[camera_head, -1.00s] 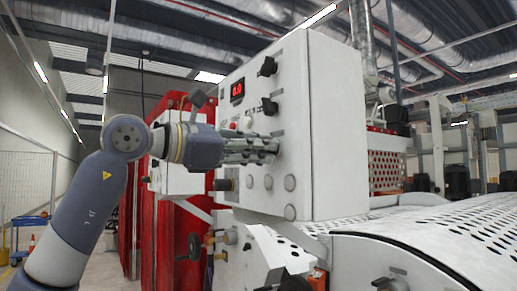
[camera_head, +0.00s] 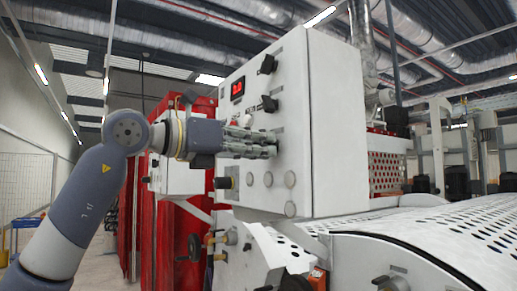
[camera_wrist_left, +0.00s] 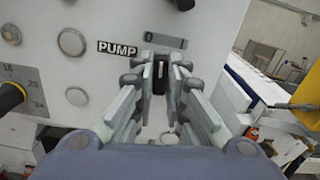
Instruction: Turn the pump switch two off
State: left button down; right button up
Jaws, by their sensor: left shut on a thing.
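The white control panel (camera_head: 290,120) fills the middle of the head view. My left gripper (camera_head: 273,145) reaches in from the left with its fingertips at the panel's face. In the left wrist view my left gripper (camera_wrist_left: 162,72) is shut on a dark switch knob (camera_wrist_left: 161,68), with a finger on each side of it. A PUMP label (camera_wrist_left: 117,48) is left of the knob, and a plate marked 0 (camera_wrist_left: 165,41) is just above it. In the head view the fingers hide this knob. My right gripper is not in view.
Two other black knobs, an upper one (camera_head: 267,65) and a lower one (camera_head: 270,104), sit above the gripper beside a red display (camera_head: 237,89). Round grey buttons (camera_head: 290,179) lie below the fingers. A perforated white cover (camera_head: 440,230) is at lower right.

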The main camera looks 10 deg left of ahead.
pick_arm(q)
jog(key=shift+n+b, duration=0.5)
jog(key=shift+n, duration=1.8)
jog(key=c, duration=1.6)
grip_release()
jog(key=shift+a, duration=0.1)
jog(key=v, duration=1.2)
